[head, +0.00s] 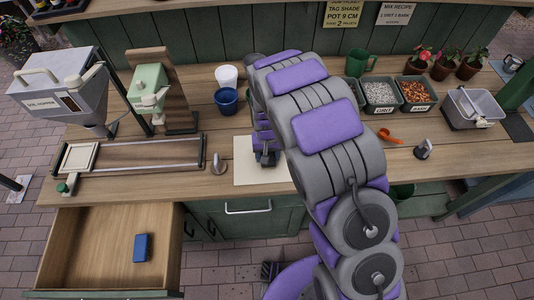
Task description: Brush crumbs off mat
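A cream square mat (246,172) lies on the wooden bench near its front edge, left of centre. My gripper (266,158) points down over the mat, and my arm covers the mat's right part. The fingertips are small and dark here, so I cannot tell whether they are open, or whether they hold or touch anything. No crumbs can be made out on the visible part of the mat. A small blue block-like object (142,248), perhaps a brush or sponge, lies in the open drawer at the lower left.
The open drawer (85,245) juts out from the bench. A small grey metal piece (218,163) stands just left of the mat. White (227,76) and blue (227,100) cups stand behind it. Grit bins (380,97), an orange scoop (388,136) and potted plants (443,66) are right of my arm.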

